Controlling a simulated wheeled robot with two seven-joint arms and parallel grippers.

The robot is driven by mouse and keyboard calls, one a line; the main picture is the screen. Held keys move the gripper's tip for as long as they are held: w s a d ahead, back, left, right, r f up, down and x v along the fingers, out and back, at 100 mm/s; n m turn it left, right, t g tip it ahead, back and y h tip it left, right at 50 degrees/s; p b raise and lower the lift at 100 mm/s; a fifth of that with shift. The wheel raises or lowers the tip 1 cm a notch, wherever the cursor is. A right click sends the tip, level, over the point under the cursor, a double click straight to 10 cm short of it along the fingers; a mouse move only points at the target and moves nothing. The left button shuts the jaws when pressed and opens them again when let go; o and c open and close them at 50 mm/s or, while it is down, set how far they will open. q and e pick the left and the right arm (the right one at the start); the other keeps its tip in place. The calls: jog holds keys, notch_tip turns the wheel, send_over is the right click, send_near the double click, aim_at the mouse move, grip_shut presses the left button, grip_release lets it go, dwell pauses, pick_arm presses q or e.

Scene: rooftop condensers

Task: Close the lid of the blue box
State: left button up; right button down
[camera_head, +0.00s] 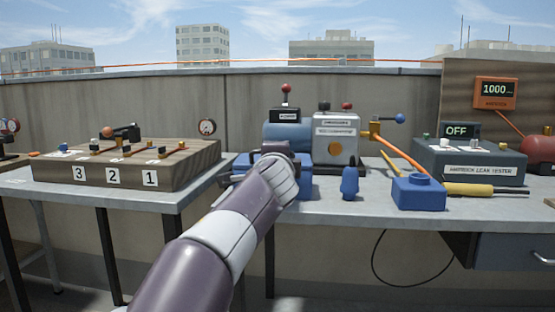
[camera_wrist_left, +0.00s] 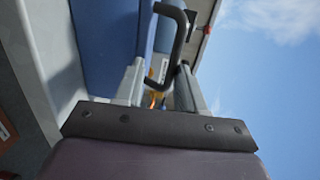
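The blue box (camera_head: 241,167) is on the right-hand bench, mostly hidden behind my left wrist in the head view. The left wrist view shows a large blue surface (camera_wrist_left: 103,45), apparently the box, and a bent dark handle (camera_wrist_left: 181,32) beside it. I cannot tell the lid's angle. My left gripper (camera_wrist_left: 160,68) is at the handle with its two grey fingers apart. The handle reaches down between the fingers, close to the right one; contact is unclear. In the head view the fingers are hidden by my wrist. My right gripper is not in view.
A blue-grey machine (camera_head: 337,140) stands right behind my wrist. A blue bottle (camera_head: 349,182), a small blue block with a round top (camera_head: 418,192), a yellow-handled tool (camera_head: 480,189) and a leak tester (camera_head: 470,162) are to the right. A numbered wooden block (camera_head: 125,165) sits on the left table.

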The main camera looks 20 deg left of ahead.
pick_arm(q)
jog(key=b+v, duration=0.1)
jog(key=v, duration=1.1)
jog(key=shift+s+b, duration=0.3)
jog(key=shift+b, duration=0.05)
jog(key=shift+r, duration=0.1)
